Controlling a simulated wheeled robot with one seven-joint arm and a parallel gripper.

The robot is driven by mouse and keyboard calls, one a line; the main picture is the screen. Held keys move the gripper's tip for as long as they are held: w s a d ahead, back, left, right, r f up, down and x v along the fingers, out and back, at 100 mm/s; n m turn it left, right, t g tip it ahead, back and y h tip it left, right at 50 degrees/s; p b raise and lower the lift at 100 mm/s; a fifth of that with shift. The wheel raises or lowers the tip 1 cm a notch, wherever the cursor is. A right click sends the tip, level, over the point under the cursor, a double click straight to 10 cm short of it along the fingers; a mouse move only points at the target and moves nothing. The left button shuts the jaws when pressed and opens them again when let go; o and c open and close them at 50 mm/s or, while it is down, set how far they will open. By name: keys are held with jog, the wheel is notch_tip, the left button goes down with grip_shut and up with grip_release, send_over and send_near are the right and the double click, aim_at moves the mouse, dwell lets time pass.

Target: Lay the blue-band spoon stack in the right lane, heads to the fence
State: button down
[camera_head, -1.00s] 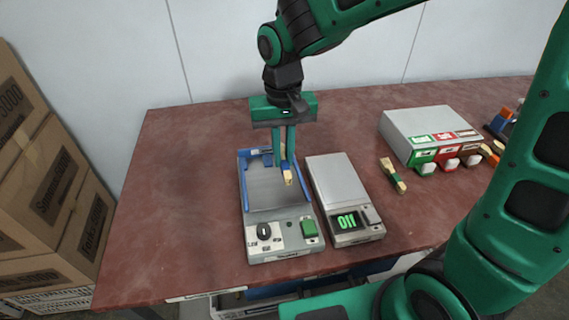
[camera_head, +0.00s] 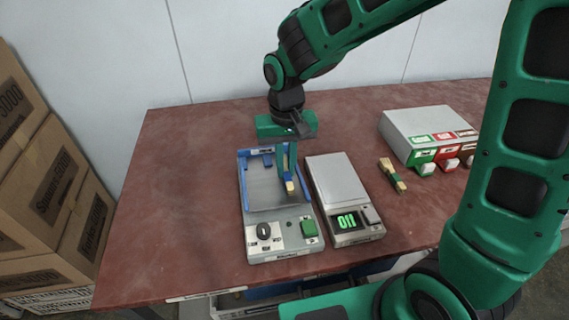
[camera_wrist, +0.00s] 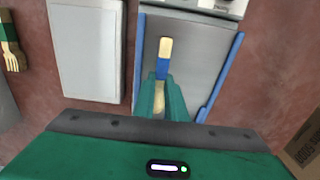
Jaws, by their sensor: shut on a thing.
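The blue-band spoon stack (camera_head: 291,188) is held over the right side of the press's grey plate (camera_head: 262,190), inside the blue right rail. In the wrist view the stack (camera_wrist: 165,68) lies roughly parallel to the rails. Its pale bare end points toward the press controls and its other end toward the far blue fence (camera_head: 258,152). My gripper (camera_wrist: 162,96) is shut around the stack behind the blue band, its fingers hiding part of it. I cannot tell whether the stack touches the plate.
A scale (camera_head: 337,185) reading 011 stands close right of the press. A green-band spoon stack (camera_head: 392,175) lies on the table beyond it. A grey box with coloured labels (camera_head: 430,133) stands at the back right. The table left of the press is clear.

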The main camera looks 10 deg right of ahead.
aim_at(286, 169)
jog(key=c, duration=1.8)
grip_release()
jog(key=shift+f, duration=0.1)
notch_tip(286, 169, up, 13)
jog(key=shift+f, duration=0.15)
jog(key=s+d+m, duration=0.2)
jog(key=s+d, duration=0.2)
jog(key=d, duration=0.7)
jog(key=s+d+m, duration=0.2)
jog(key=s+d, duration=0.2)
jog(key=d, duration=0.6)
jog(key=s+d+f+m, duration=0.1)
jog(key=s+d+f, duration=0.1)
jog(key=s+d, duration=0.2)
jog(key=s+d+f+m, duration=0.1)
jog(key=s+d+f, duration=0.1)
jog(key=s+d, duration=0.3)
jog(key=s, duration=0.4)
jog(key=shift+f, duration=0.25)
